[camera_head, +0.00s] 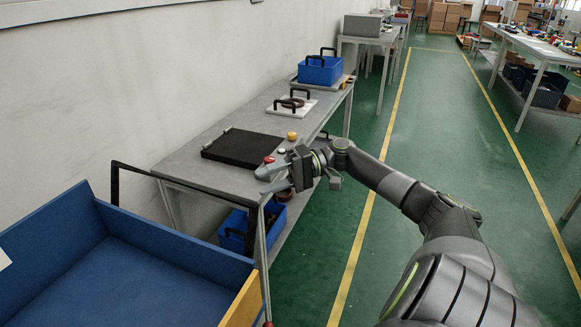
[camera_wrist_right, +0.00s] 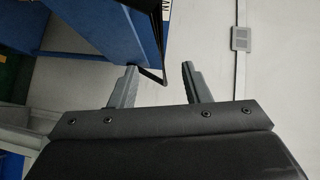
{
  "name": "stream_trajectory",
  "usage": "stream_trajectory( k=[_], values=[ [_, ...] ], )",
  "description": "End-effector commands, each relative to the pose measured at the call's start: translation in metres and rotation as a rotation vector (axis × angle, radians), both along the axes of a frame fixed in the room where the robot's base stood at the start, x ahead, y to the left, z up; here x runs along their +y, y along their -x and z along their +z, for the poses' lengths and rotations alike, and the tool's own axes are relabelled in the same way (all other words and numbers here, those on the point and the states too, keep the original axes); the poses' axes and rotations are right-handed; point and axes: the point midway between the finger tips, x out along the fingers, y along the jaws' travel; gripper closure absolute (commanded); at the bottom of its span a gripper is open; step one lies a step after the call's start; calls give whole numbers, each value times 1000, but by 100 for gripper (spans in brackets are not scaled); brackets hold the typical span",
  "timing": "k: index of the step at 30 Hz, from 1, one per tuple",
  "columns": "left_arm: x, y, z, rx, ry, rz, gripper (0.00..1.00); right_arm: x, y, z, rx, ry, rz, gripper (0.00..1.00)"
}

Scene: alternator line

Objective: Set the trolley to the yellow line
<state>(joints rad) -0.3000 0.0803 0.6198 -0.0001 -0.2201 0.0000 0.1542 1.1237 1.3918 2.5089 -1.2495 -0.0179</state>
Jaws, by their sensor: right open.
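The trolley is a large open blue bin (camera_head: 140,290) at the lower left of the head view, with a black push handle (camera_head: 140,170) rising at its far end. A yellow panel (camera_head: 243,303) is on its right side. The yellow line (camera_head: 372,190) runs along the green floor to the right of the bench. My right gripper (camera_head: 264,181) is open and empty, near the right end of the handle. In the right wrist view, a dark bar (camera_wrist_right: 154,77) shows between and beyond the fingertips (camera_wrist_right: 160,68); contact cannot be told. My left gripper is out of view.
A grey bench (camera_head: 215,182) along the wall holds a black mat (camera_head: 243,148), small knobs and a blue tote (camera_head: 320,70). Another blue tote (camera_head: 235,229) is beneath it. A second yellow line (camera_head: 515,150) borders the clear aisle.

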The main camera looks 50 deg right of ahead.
Motion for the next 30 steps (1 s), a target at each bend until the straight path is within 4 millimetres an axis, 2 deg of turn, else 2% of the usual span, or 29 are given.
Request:
stream_trajectory(
  k=[3,10,30],
  values=[
    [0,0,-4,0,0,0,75,-23,11,2,4,3,-3,57],
    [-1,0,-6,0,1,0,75,-47,23,7,1,2,0,57],
    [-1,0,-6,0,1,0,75,-50,25,7,1,0,1,57]
  ],
)
